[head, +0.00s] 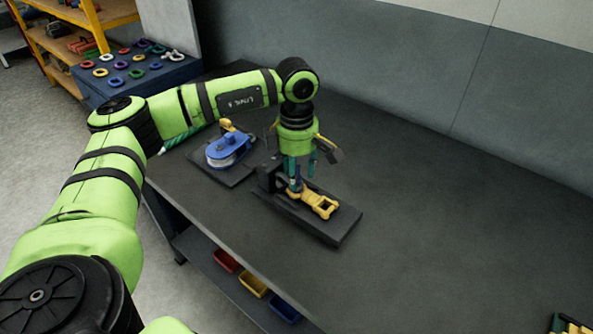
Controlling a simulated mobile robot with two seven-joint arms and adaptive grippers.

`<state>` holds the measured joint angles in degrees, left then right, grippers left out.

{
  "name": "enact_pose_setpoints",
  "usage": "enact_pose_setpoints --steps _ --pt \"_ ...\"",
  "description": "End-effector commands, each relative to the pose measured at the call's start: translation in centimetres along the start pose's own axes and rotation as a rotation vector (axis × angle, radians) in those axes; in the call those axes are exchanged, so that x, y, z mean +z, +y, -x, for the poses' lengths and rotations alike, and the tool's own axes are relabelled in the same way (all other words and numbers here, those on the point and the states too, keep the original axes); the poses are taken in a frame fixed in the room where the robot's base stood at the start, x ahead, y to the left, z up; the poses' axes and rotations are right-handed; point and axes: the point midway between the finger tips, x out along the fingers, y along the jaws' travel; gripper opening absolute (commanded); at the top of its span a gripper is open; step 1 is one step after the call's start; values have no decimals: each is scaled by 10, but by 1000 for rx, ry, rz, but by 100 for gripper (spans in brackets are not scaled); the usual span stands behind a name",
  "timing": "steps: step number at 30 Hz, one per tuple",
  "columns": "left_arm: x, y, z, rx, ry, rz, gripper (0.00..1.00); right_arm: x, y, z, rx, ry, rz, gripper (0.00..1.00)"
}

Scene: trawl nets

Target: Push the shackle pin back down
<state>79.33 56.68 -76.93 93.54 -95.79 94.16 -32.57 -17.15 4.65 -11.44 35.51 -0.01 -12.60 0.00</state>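A yellow shackle (318,204) lies on a black block-like stand (318,228) on the dark workbench. My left gripper (300,172) points down just above the rear end of the shackle. Teal parts hang below its green body, with a gap between them. Yellow and grey links spread out to its sides. A small bluish upright piece (294,185) shows below the gripper at the shackle's rear. I cannot tell whether it is the pin or a fingertip, or whether the gripper touches it. My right gripper is not seen.
A blue pulley block (228,150) sits on a dark plate left of the shackle stand. A teal and white rod (178,139) lies near the bench's left edge. Coloured bins (253,285) sit on the shelf below.

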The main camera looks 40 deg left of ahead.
Motion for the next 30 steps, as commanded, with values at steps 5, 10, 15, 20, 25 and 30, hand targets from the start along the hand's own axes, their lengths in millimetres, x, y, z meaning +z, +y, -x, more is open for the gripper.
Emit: enact_pose_setpoints --steps 5,10,15,20,25,30 --pt "0 -1 -1 -3 2 -2 47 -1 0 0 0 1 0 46" --pt "0 -1 3 -3 1 -2 47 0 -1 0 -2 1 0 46" --pt "1 -1 27 0 -1 -2 47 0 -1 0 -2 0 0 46" --pt "1 0 62 2 -2 -2 47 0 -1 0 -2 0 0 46" --pt "1 -1 95 1 0 -2 47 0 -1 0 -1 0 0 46" --pt "1 -1 115 0 0 -1 47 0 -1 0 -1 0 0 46"
